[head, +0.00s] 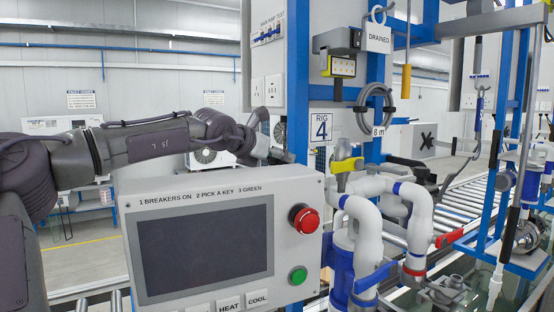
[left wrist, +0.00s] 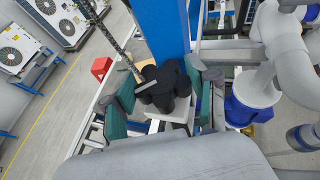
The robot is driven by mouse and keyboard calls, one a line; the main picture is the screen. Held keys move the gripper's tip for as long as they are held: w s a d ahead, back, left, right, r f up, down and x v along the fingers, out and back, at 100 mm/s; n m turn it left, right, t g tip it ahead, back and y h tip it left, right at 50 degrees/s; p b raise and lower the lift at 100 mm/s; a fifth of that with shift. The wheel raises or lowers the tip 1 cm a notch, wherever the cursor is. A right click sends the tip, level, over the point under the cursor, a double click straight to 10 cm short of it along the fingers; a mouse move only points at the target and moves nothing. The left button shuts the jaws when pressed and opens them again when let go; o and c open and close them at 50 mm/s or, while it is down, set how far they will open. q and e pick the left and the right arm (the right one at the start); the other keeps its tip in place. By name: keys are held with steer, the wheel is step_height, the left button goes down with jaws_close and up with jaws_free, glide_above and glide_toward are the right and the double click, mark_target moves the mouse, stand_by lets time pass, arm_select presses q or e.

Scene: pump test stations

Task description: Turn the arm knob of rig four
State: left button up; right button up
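A black lobed knob (left wrist: 165,88) with a pale pointer mark shows in the left wrist view, in front of a blue post (left wrist: 160,25). My left gripper (left wrist: 163,95) is open, with one teal-padded finger on each side of the knob. Gaps show between the pads and the knob; contact is not clear. In the head view, my left gripper (head: 277,153) is at the blue post beside the "RIG 4" sign (head: 321,127), above the control box. The knob between its fingers is hidden there. My right gripper is in neither view.
The control box (head: 225,240) with a dark screen, red button (head: 304,219) and green button (head: 298,276) stands below my left arm. White pipes (head: 368,230) and a yellow-handled valve (head: 346,165) stand close right. A black star-shaped knob (head: 428,141) is farther back.

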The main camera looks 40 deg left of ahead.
arm_select(q)
steer(key=o, duration=0.4)
steer(key=shift+o, duration=0.2)
steer(key=shift+s, duration=0.1)
steer(key=v, duration=0.7)
steer(key=shift+s, duration=0.15)
